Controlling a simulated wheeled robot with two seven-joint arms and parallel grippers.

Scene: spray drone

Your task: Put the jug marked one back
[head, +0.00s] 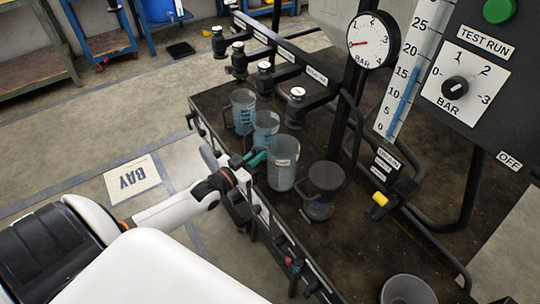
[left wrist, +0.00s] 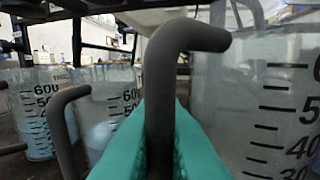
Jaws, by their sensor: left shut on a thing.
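Three clear graduated jugs with dark handles stand in a row on the dark bench top (head: 345,235). The far jug (head: 242,108) and the middle jug (head: 266,124) hold bluish contents. The nearest jug (head: 284,172) bears a small white label; I cannot read which number it carries. My left gripper (head: 257,158), with teal fingers, is shut on the nearest jug's handle. In the left wrist view the handle (left wrist: 172,75) is between the fingers (left wrist: 158,140), and the jug body (left wrist: 265,100) is on the right. I cannot tell whether its base touches the bench. My right gripper is not in view.
A dark-lidded container (head: 323,190) stands just right of the nearest jug. A pipe rail with several valves (head: 297,95) runs behind the jugs. A pressure gauge (head: 371,41) and control panel (head: 470,75) rise at right. An open cup (head: 408,291) is at lower right.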

